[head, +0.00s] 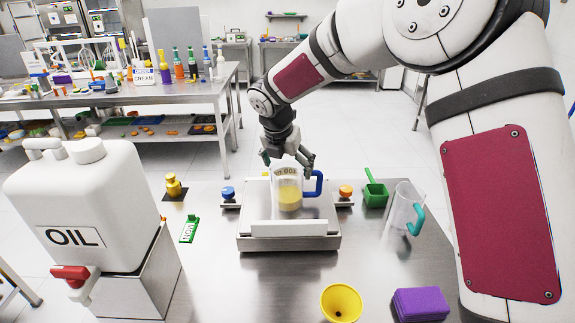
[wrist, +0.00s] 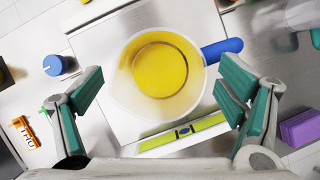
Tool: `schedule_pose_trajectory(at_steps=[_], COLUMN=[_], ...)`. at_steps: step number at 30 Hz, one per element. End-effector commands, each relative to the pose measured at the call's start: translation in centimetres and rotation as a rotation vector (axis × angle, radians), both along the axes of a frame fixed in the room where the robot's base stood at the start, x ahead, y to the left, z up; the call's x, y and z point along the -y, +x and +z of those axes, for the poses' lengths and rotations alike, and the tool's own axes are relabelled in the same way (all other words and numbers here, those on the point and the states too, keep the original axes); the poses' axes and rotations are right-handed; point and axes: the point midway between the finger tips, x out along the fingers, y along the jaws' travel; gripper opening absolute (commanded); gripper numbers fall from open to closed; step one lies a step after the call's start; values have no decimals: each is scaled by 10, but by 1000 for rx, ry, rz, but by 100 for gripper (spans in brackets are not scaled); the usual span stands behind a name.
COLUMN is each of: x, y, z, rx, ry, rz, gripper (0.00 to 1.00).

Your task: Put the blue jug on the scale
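The blue jug (head: 290,190) is a clear jug with a blue handle and yellow liquid inside. It appears to stand upright on the scale (head: 290,242). In the wrist view the jug (wrist: 124,82) is seen from above, with its handle pointing right, over the scale's bare metal plate (wrist: 100,45). My gripper (head: 287,158) is just above the jug's rim in the head view. Its green-padded fingers are wide apart in the wrist view (wrist: 165,88), one on each side of the jug. I see no finger closed on the jug or handle.
A clear jug with a teal handle (head: 405,208) and a green scoop (head: 375,193) stand right of the scale. A yellow funnel (head: 341,303) and purple block (head: 420,304) lie in front. The white oil container (head: 75,205) stands left. Blue (head: 228,193) and orange (head: 346,192) knobs flank the scale.

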Motion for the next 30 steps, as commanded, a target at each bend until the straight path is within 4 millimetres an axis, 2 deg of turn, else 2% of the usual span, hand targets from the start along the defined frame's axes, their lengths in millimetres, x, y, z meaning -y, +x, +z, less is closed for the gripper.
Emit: schedule_pose_trajectory(at_steps=[11,14,24,30], x=[-1,-3,-13,-17], y=[-1,-4,-29,-39], z=[7,18,81,105], rx=[2,4,4,3], ry=[0,1,0,1], rz=[1,2,1,1], gripper=[89,89,89,89])
